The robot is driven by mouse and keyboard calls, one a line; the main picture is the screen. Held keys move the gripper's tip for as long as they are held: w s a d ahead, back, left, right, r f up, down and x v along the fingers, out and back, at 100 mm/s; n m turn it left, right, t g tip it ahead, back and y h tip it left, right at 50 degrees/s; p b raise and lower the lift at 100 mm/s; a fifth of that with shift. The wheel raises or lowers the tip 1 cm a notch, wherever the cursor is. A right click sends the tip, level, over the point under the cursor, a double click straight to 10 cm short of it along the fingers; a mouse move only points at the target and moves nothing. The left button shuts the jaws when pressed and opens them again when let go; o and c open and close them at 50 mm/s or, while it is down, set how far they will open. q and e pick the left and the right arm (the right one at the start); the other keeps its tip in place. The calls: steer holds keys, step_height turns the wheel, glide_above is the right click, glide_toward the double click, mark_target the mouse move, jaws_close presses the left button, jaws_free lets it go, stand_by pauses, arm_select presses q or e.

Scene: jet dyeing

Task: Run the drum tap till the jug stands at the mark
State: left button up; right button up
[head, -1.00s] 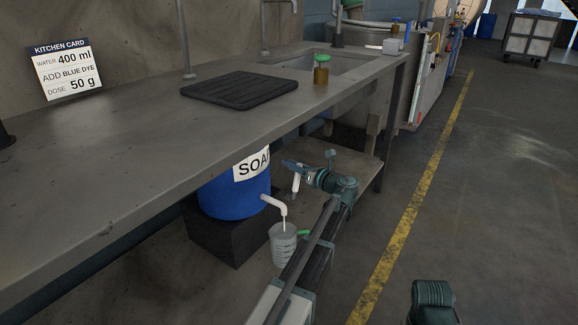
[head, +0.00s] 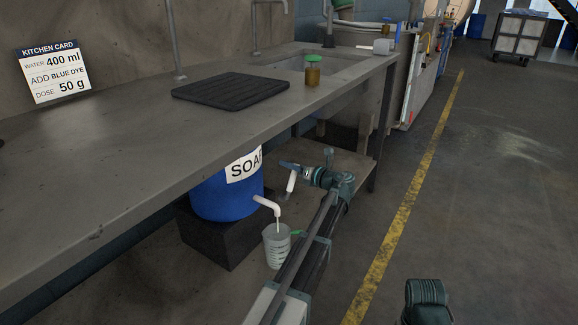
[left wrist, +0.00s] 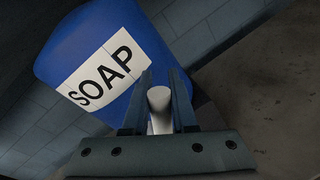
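The blue drum (head: 226,198) labelled SOAP rests on a dark block under the bench; it also shows in the left wrist view (left wrist: 75,45). A thin pale stream falls from its white spout (head: 265,204) into the clear, marked jug (head: 276,250) below. The jug stands upright; its liquid level and the mark are too small to tell. My left gripper (head: 286,166) is above and right of the spout, its fingers closed around a white rod (left wrist: 159,105), seemingly the tap handle. The rod also shows in the head view (head: 292,181). My right gripper is out of view.
A kitchen card (head: 53,72) reads water 400 ml, blue dye, dose 50 g. The bench top overhangs the drum and holds a black mat (head: 230,91) and a green-capped amber jar (head: 312,72). Open floor lies right, past a yellow line (head: 408,200).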

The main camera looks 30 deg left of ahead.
arm_select(q)
steer(key=o, duration=0.5)
steer(key=shift+c, duration=0.2)
steer(key=p+v, duration=0.1)
steer(key=v, duration=1.3)
steer(key=shift+s, duration=0.1)
